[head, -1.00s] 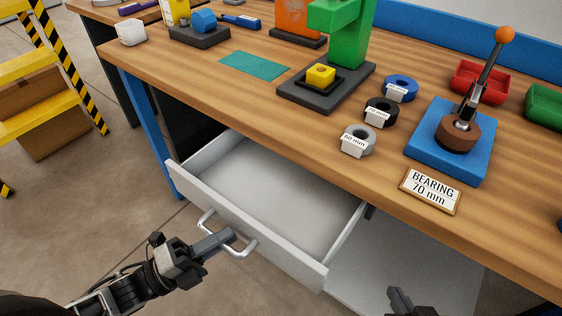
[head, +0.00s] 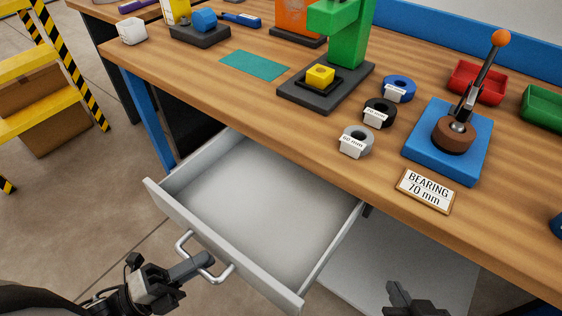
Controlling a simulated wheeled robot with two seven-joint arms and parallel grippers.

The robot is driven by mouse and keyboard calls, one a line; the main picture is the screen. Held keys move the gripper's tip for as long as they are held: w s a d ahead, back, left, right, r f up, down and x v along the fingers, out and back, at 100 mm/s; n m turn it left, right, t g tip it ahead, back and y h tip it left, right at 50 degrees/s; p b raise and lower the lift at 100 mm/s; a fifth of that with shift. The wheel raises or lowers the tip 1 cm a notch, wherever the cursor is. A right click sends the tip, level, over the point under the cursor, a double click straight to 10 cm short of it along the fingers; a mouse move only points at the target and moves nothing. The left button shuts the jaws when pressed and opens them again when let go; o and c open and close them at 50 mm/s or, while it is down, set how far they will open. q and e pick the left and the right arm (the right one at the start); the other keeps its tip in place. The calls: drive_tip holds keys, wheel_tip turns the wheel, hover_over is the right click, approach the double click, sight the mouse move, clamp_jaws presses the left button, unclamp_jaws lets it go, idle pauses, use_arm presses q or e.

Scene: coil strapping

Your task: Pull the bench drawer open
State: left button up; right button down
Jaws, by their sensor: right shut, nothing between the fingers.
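The bench drawer (head: 215,238) is light grey and stands well open below the bench top, and its inside looks empty. Its bar handle (head: 181,243) is on the front panel. My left gripper (head: 199,262) is shut on the handle near its middle, in front of the drawer. The fingertips are partly hidden against the bar. My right gripper (head: 398,293) is at the bottom edge, right of the drawer, shut and empty, apart from the drawer.
The wooden bench top (head: 250,110) carries a green press (head: 343,35), several ring-shaped parts, a blue lever fixture (head: 425,150) and a bearing sign (head: 424,190). Floor left of the drawer is clear.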

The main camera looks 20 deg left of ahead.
use_arm(q)
drive_tip(key=o, duration=1)
drive_tip(key=v, duration=0.6)
